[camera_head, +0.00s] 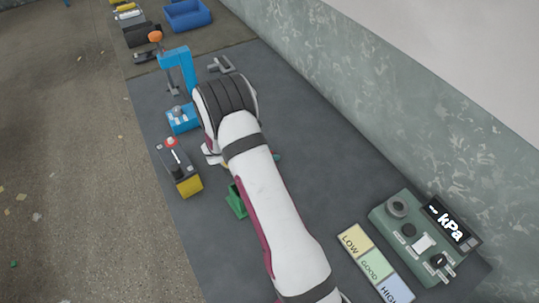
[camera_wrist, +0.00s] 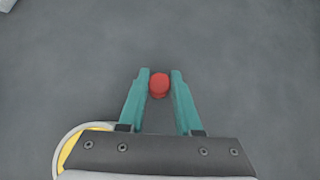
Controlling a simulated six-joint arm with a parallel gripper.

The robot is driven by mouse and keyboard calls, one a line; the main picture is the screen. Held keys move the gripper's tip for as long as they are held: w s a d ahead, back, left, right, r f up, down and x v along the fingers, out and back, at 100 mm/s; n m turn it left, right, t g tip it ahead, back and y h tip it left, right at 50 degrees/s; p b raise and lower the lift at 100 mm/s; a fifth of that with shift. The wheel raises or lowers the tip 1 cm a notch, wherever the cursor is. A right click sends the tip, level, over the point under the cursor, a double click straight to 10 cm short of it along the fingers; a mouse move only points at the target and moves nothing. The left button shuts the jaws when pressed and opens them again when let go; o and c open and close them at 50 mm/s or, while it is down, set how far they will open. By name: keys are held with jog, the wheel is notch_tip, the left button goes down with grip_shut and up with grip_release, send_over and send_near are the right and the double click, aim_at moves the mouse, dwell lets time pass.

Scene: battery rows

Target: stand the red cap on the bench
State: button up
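The red cap (camera_wrist: 159,84) shows in the wrist view between the tips of my two teal fingers. My gripper (camera_wrist: 160,75) is closed in on it, with a finger against each side. The dark grey bench (camera_wrist: 240,60) fills the background of the wrist view. I cannot tell whether the cap touches the bench or is held above it. In the head view my arm hides the cap and most of my gripper; only a small teal part of the gripper (camera_head: 277,157) shows beside the arm. The bench (camera_head: 330,170) also shows there.
A green gauge box (camera_head: 415,240) marked kPa and LOW, GOOD, HIGH cards (camera_head: 374,264) sit at lower right. A green block (camera_head: 237,201), a lever box (camera_head: 178,165) and a blue press (camera_head: 180,75) stand left of my arm. Bench around the cap looks clear.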

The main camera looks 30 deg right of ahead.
grip_shut()
jog(key=r, duration=0.9)
jog(key=shift+w+r, duration=0.2)
jog(key=w+a+r+n+t+y, duration=0.2)
jog(key=w+n+t+y, duration=0.3)
jog(key=w+n, duration=0.4)
jog(key=shift+t+h, duration=0.3)
jog(key=shift+t, duration=0.1)
jog(key=w+a+f, duration=0.2)
jog(key=a, duration=0.1)
jog(key=w+a+f, duration=0.2)
jog(key=w+a, duration=0.1)
jog(key=w+a+f, duration=0.2)
jog(key=a+f, duration=0.1)
jog(key=a, duration=0.1)
jog(key=shift+w, duration=0.25)
notch_tip(320, 180, down, 4)
jog(key=shift+w+a, duration=0.15)
jog(key=shift+f, duration=0.1)
